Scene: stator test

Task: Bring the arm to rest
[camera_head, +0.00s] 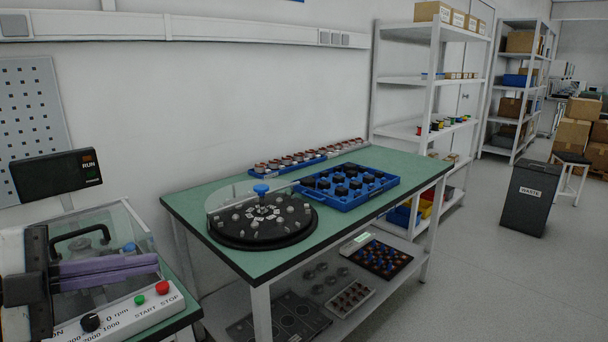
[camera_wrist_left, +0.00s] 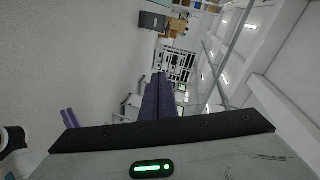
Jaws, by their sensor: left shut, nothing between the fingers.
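My left gripper (camera_head: 155,264) comes in from the left in the head view, its purple fingers pointing right. It is shut and empty, in front of a clear-covered machine at the lower left. In the left wrist view its purple fingers (camera_wrist_left: 160,80) lie together with nothing between them. My right gripper does not show in the head view. Two small purple strips at the left of the wrist view may be its fingers (camera_wrist_left: 70,118); their state is unclear.
A machine panel (camera_head: 130,314) has a dial and green and red buttons. A green-topped table (camera_head: 190,203) bears a round black turntable (camera_head: 262,238) and a blue tray (camera_head: 335,200) of dark round parts. Shelves (camera_head: 400,79) and a waste bin (camera_head: 527,198) stand right. The floor between is clear.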

